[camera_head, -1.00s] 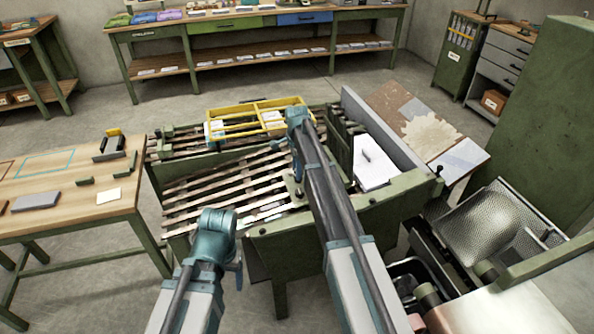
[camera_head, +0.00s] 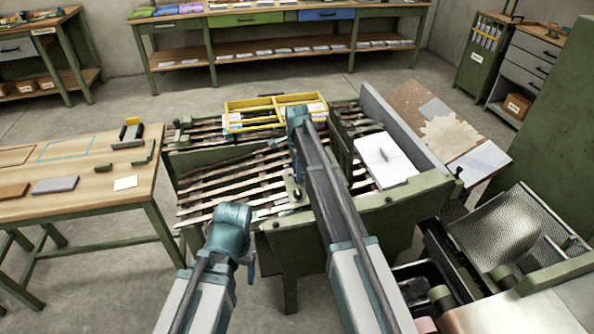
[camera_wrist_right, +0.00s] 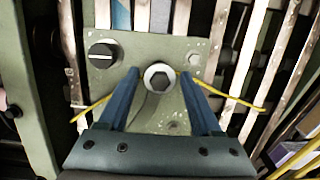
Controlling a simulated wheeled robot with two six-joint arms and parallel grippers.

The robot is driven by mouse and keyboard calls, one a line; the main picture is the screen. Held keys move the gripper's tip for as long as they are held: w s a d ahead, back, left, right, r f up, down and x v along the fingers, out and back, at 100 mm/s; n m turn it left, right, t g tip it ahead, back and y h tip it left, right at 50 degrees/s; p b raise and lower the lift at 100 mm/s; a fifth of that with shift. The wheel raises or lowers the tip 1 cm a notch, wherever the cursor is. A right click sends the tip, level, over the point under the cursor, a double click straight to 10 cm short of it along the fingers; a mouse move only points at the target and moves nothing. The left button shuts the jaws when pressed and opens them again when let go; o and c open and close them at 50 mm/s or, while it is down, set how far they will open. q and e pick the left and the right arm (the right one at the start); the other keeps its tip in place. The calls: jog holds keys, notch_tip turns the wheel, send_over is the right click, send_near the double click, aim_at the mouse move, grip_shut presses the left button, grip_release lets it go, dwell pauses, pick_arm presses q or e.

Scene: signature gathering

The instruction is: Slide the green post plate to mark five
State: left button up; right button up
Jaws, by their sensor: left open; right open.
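The green post plate (camera_wrist_right: 205,60) lies across the slats in the right wrist view. It carries a round post with a hex top (camera_wrist_right: 159,77), a black slotted knob (camera_wrist_right: 102,55) and a small bolt. My right gripper (camera_wrist_right: 158,76) is open, one blue finger on each side of the post; I cannot tell whether they touch it. In the head view the right arm reaches over the slatted bed (camera_head: 235,182), its wrist hiding part of it. My left gripper (camera_head: 250,270) hangs empty in front of the bed; its fingers barely show. No numbered marks are readable.
A yellow divided frame (camera_head: 252,104) sits on the bed's far side. A white pad (camera_head: 388,168) lies right of the right arm, beside a grey wall (camera_head: 400,135). A wooden table (camera_head: 100,198) with small blocks stands left. Yellow cords run near the plate.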

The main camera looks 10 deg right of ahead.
pick_arm(q)
notch_tip(320, 180, up, 14)
jog(key=p, duration=1.3)
jog(key=shift+p, duration=0.4)
pick_arm(e)
notch_tip(320, 180, up, 14)
pick_arm(q)
jog(key=shift+s+f, duration=0.1)
jog(key=shift+f, duration=0.05)
pick_arm(e)
jog(key=shift+s+f, duration=0.1)
jog(key=shift+f, duration=0.1)
